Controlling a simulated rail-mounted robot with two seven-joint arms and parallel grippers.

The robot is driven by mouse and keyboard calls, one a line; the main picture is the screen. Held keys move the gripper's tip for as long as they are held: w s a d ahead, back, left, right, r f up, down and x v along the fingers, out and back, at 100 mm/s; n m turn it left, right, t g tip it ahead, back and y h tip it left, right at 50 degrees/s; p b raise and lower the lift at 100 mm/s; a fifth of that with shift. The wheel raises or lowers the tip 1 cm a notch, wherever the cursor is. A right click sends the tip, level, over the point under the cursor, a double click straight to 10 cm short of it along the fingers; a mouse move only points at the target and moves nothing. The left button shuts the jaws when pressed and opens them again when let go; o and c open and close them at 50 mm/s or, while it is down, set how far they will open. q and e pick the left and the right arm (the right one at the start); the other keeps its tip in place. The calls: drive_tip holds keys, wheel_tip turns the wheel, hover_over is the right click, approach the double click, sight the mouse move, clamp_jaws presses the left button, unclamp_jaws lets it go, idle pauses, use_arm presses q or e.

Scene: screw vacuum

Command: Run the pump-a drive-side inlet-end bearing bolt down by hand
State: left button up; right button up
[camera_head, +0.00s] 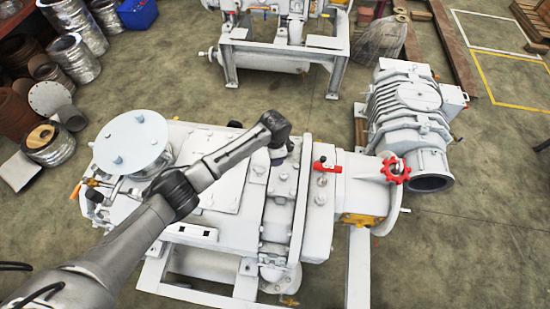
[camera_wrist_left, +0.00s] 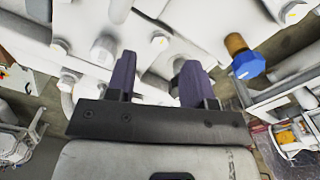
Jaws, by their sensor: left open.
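The white pump (camera_head: 235,178) fills the middle of the head view, with a round plate on its left end. My left arm reaches over it from the left. The arm's wrist is bent down over the pump's flanged section and hides its fingers there. In the left wrist view my left gripper (camera_wrist_left: 158,60) is open and empty, with dark purple fingers pointing at the white casing. A bolt head (camera_wrist_left: 158,40) sits beyond the gap between the fingers. Another bolt head (camera_wrist_left: 104,47) sits just left of the left finger. I cannot tell which is the task's bolt. My right gripper is not in view.
A red handle (camera_head: 327,167) and a red handwheel (camera_head: 395,169) stand on the pump's right part. A blue-capped fitting (camera_wrist_left: 248,65) is right of the fingers. A second white machine (camera_head: 410,110) stands at right. Silver drums (camera_head: 73,60) stand at left.

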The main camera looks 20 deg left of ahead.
use_arm(q)
wheel_tip(320, 180, up, 10)
drive_tip(key=shift+p, duration=0.3)
idle(0.3)
drive_tip(key=w+a+t+y+b, duration=0.1)
drive_tip(key=w+a+b, duration=0.25)
drive_tip(key=b, duration=0.35)
drive_tip(key=s+d+n, duration=0.3)
drive_tip(key=n, duration=0.1)
drive_tip(key=f+n, duration=0.1)
drive_tip(key=f, duration=0.3)
drive_tip(key=f+n+b, duration=0.1)
drive_tip(key=f, duration=0.4)
drive_tip(key=f+n+g+h+b, duration=0.1)
drive_tip(key=f, duration=0.4)
drive_tip(key=shift+s+d, duration=0.25)
drive_tip(key=shift+d, duration=0.05)
drive_tip(key=shift+c, duration=0.3)
